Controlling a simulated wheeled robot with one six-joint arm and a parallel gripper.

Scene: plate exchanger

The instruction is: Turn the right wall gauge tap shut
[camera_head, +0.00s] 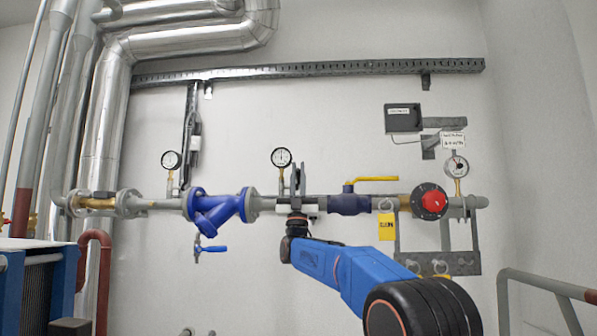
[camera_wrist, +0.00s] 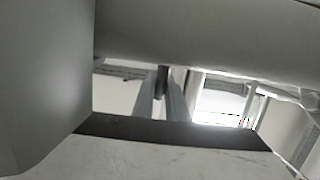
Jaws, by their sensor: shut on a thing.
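Three round white gauges stand on the pipe in the head view: a left one (camera_head: 171,160), a middle one (camera_head: 281,157) and a right one (camera_head: 457,166). My gripper (camera_head: 298,180) is at the pipe just below and right of the middle gauge. Its upright dark fingers stand beside that gauge's stem and hide most of the tap there. In the wrist view the fingers (camera_wrist: 162,100) close around a small dark piece (camera_wrist: 162,78), which looks like the tap's handle. Its exact angle cannot be told.
A blue strainer (camera_head: 220,208) sits left of my gripper. Right of it are a valve with a yellow lever (camera_head: 372,179), a yellow tag (camera_head: 387,227) and a red round knob (camera_head: 431,202). A handrail (camera_head: 545,283) stands at lower right.

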